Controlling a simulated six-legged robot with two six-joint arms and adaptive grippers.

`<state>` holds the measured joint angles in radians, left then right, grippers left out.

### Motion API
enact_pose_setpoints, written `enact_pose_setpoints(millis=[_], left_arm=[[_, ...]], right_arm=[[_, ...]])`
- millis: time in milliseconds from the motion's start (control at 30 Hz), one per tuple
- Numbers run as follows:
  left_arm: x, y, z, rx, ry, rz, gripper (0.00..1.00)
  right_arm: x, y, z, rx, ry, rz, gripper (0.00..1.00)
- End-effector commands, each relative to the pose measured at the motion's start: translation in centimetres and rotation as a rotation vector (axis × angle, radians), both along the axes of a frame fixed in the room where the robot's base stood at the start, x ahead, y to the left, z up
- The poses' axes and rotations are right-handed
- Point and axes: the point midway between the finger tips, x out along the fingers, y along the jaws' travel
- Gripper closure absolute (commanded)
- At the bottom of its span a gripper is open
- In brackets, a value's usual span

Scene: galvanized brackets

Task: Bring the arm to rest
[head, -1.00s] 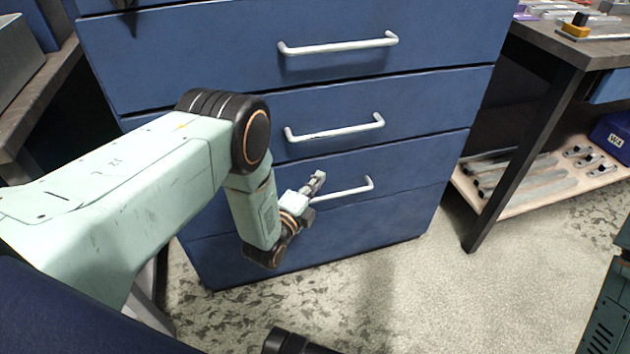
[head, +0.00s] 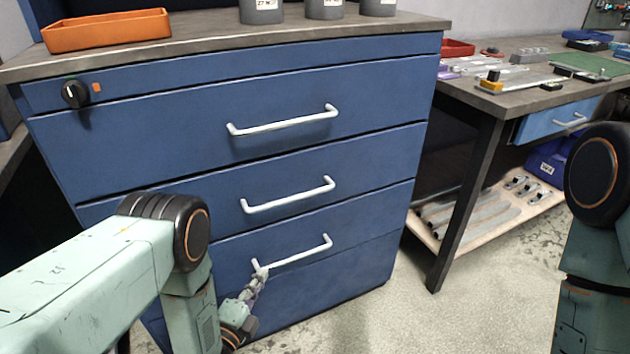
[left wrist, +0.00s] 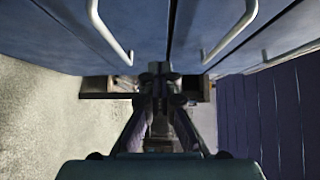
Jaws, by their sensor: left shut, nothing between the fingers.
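My left arm comes in from the left in the head view, bent downward at its black joint. My left gripper (head: 255,288) is low in front of the blue drawer cabinet (head: 330,285), near the left end of the lowest handle (head: 295,255). In the left wrist view the gripper (left wrist: 160,75) is shut with nothing between its fingers, and cabinet handles show above it. Whether it touches the cabinet I cannot tell. Part of my right arm shows at the right edge of the head view; its gripper is out of view.
The cabinet's drawers look closed. On its top stand an orange tray (head: 108,32) and several grey cups (head: 262,10). To the right is a workbench (head: 520,98) with parts on it and a low shelf (head: 490,222) below. Speckled floor shows between them.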

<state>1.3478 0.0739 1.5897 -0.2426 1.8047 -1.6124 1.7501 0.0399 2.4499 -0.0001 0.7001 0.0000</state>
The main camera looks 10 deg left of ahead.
Motion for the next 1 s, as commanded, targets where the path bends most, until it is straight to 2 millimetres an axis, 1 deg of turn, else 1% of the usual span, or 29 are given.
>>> enact_pose_setpoints(millis=[67,167,200,267,367,400,433,467,533,567,633,667,700,767,800,867,900,967,1000], left_arm=[[0.0,0.0,0.0,-0.011,0.003,0.0,1.0],[-0.1,-0.1,-0.5,-0.085,0.038,0.0,1.0],[-0.1,0.0,-1.1,-0.136,0.074,0.006,1.0],[-0.8,0.1,-2.7,-0.232,0.166,0.025,1.0],[-3.6,0.4,-6.3,-0.416,0.378,0.097,1.0],[-5.0,0.5,-7.6,-0.487,0.464,0.14,1.0],[-6.1,0.5,-8.5,-0.541,0.529,0.176,1.0],[-7.3,0.6,-9.1,-0.595,0.592,0.216,1.0],[-10.4,0.8,-10.5,-0.714,0.735,0.324,1.0],[-11.8,0.8,-10.9,-0.764,0.796,0.378,1.0],[-15.4,1.0,-11.4,-0.875,0.925,0.518,1.0],[-17.1,1.0,-11.3,-0.918,0.978,0.586,1.0],[-19.4,1.1,-11.1,-0.973,1.046,0.682,1.0],[-23.0,1.2,-10.2,-1.048,1.138,0.841,1.0],[-25.5,1.2,-9.2,-1.088,1.189,0.954,1.0],[-28.9,1.2,-7.4,-1.131,1.253,1.114,1.0],[-30.9,1.3,-6.0,-1.148,1.282,1.208,1.0],[-33.4,1.3,-3.8,-1.155,1.317,1.321,1.0],[-34.7,1.3,-2.2,-1.151,1.334,1.374,1.0]], right_arm=[[0.0,0.0,0.0,0.0,0.0,0.0,0.6],[0.0,0.0,0.0,0.0,0.001,0.0,0.6],[0.0,0.0,0.0,0.0,0.001,0.0,0.6],[0.0,0.0,0.0,0.0,0.001,0.0,0.6],[0.0,0.0,0.0,0.0,0.001,0.0,0.6],[0.0,0.0,0.0,0.0,0.0,0.0,0.6],[0.0,0.0,0.1,0.0,0.0,0.0,0.6],[0.0,0.0,0.2,0.0,0.001,0.0,0.6],[0.0,0.0,0.4,0.0,0.001,0.0,0.6],[0.0,0.0,0.6,0.0,0.001,0.0,0.6],[0.0,0.0,1.0,0.0,0.001,0.0,0.6],[0.0,0.0,1.2,0.0,0.001,0.0,0.6],[0.0,0.0,1.5,0.0,0.001,0.0,0.6],[0.0,0.0,2.0,0.0,0.001,0.0,0.6],[0.0,0.0,2.3,0.0,0.0,0.0,0.6],[0.0,0.0,2.8,0.0,0.0,0.0,0.6],[0.0,0.0,3.2,0.0,0.0,0.0,0.6],[0.0,0.0,3.8,0.0,0.0,0.0,0.6],[0.0,0.0,4.1,0.0,0.0,0.0,0.6]])
